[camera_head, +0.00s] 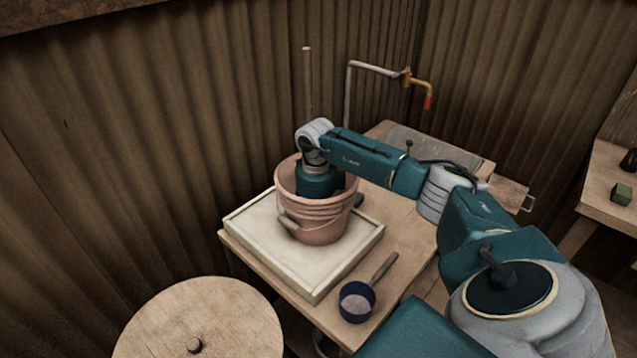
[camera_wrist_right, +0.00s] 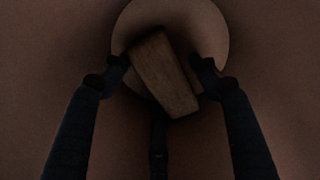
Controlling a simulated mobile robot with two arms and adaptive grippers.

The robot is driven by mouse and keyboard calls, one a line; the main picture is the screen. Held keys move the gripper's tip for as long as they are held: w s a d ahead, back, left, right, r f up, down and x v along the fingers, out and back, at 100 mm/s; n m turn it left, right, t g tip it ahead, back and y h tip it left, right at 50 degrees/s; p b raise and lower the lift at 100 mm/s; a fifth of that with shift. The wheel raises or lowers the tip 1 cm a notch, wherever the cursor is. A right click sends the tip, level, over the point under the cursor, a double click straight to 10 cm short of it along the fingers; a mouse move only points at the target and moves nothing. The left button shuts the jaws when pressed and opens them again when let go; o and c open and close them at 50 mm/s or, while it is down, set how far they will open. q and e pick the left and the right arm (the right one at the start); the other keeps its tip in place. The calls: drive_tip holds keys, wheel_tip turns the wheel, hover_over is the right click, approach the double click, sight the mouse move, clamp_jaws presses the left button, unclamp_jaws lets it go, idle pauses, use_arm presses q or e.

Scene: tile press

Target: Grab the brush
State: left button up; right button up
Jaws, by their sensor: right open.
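A brown wooden block-like piece, seemingly the brush (camera_wrist_right: 165,75), shows in the right wrist view. It lies over a pale round patch (camera_wrist_right: 205,30) inside a dark vessel. My right gripper (camera_wrist_right: 160,72) is open, with its fingers on either side of the piece and a gap visible at the sides. In the head view my right arm reaches down into a terracotta pot (camera_head: 322,225) on a pale tray (camera_head: 250,240). The pot's wall hides the fingers and the brush there. Bristles cannot be made out. My left gripper is not in view.
A dark blue ladle or pan (camera_head: 356,303) lies on the wooden table (camera_head: 400,235) in front of the tray. A round wooden lid-like top (camera_head: 225,320) stands at the front left. A pipe with a tap (camera_head: 375,68) rises behind. Corrugated walls close in the back.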

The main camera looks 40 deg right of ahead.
drive_tip(key=c, duration=1)
wheel_tip(320, 180, up, 23)
idle(0.6)
drive_tip(key=shift+f, duration=0.15)
